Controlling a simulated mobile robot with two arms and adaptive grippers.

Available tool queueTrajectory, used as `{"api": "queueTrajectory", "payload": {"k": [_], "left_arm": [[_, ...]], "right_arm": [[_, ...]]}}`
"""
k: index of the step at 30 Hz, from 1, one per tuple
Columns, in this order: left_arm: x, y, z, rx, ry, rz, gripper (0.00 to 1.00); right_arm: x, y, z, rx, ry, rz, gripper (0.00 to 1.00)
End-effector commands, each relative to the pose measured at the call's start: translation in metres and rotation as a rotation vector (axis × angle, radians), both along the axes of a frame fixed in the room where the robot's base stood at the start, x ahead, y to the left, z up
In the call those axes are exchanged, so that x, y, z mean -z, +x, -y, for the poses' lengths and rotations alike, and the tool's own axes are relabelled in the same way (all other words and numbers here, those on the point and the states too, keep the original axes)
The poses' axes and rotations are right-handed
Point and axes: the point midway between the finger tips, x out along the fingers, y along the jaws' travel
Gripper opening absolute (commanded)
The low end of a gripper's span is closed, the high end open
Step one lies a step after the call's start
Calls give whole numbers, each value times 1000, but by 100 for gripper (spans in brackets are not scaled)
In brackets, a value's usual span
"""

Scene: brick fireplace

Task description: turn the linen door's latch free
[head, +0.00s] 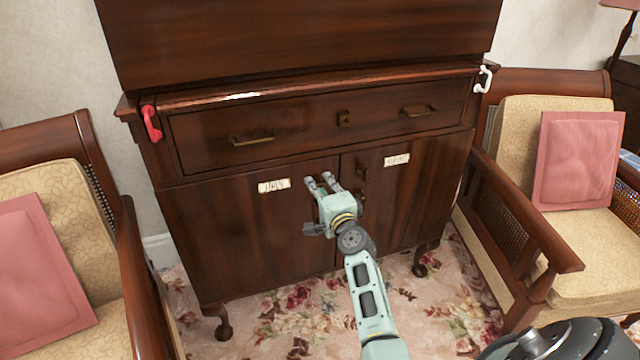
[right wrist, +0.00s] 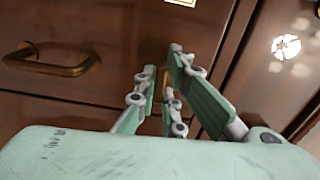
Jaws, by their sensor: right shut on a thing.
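The dark wood cabinet has two lower doors. The left door (head: 235,225) and the right door (head: 420,190) each bear a small pale label, whose lettering I cannot read surely. My right gripper (head: 320,181) is at the upper right of the left door, close to the seam between the doors. In the right wrist view my right gripper (right wrist: 162,68) has its fingers on either side of a small brass latch (right wrist: 168,97), shut on it. The latch is mostly hidden by the fingers, and its turn angle cannot be told. My left gripper is not in view.
A wide drawer (head: 300,125) with brass pulls is above the doors. A red hook (head: 151,123) and a white hook (head: 483,79) are at the cabinet's sides. Armchairs with pink cushions (head: 578,160) flank it closely. Flowered carpet (head: 270,320) lies in front.

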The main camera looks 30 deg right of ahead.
Motion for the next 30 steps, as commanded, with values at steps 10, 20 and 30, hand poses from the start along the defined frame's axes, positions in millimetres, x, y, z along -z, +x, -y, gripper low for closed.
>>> {"api": "queueTrajectory", "payload": {"k": [10,20,30], "left_arm": [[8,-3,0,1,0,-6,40],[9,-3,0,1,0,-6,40],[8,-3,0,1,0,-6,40]], "right_arm": [[0,0,1,2,77,19,0],[0,0,1,2,81,19,0],[0,0,1,1,80,19,28]]}}
